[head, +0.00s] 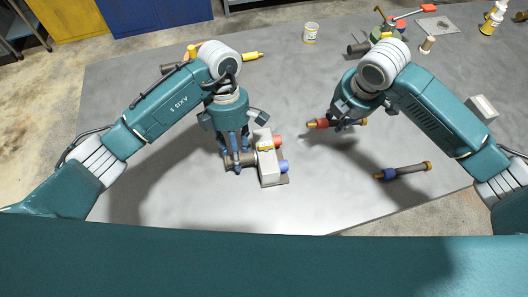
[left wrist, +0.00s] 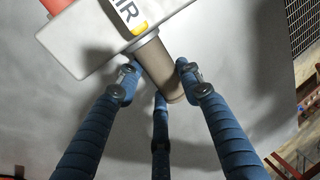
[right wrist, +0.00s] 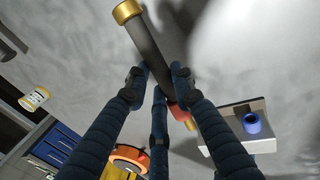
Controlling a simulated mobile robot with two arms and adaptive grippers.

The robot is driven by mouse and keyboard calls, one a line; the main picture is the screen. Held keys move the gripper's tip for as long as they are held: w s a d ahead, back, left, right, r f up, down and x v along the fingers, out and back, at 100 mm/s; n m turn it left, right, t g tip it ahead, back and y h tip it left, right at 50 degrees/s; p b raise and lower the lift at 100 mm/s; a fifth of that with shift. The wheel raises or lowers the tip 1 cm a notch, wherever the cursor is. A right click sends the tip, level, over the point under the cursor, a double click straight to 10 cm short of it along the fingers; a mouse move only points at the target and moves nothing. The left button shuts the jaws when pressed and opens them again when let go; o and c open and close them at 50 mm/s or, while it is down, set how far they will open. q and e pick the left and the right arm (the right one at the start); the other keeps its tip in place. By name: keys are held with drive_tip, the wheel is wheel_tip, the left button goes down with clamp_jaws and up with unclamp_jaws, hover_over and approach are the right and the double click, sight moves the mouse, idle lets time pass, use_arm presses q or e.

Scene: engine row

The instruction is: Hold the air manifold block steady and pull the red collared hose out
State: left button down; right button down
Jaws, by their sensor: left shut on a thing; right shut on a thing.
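The air manifold block (head: 267,163) is a pale block with a red port (head: 279,141) and a blue port (head: 284,166) on its right side. My left gripper (head: 238,163) is shut on the brown cylinder at the block's left side. That cylinder (left wrist: 158,68) sits between the fingers in the left wrist view, beside the "AIR" label. The red collared hose (head: 319,124) is apart from the block, to its right. My right gripper (head: 341,124) is shut around the hose's dark middle. The right wrist view shows its gold end (right wrist: 127,10) and red collar (right wrist: 180,112).
A blue collared hose (head: 402,172) lies on the grey table at the right. A labelled jar (head: 311,33) stands at the back. The table between the hoses and the front edge is mostly clear.

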drive_tip(key=shift+f, duration=3.1)
drive_tip(key=c, duration=1.7)
unclamp_jaws()
drive_tip(key=shift+r, duration=0.3)
drive_tip(key=shift+c, duration=0.2)
clamp_jaws()
drive_tip(key=shift+r, duration=0.1)
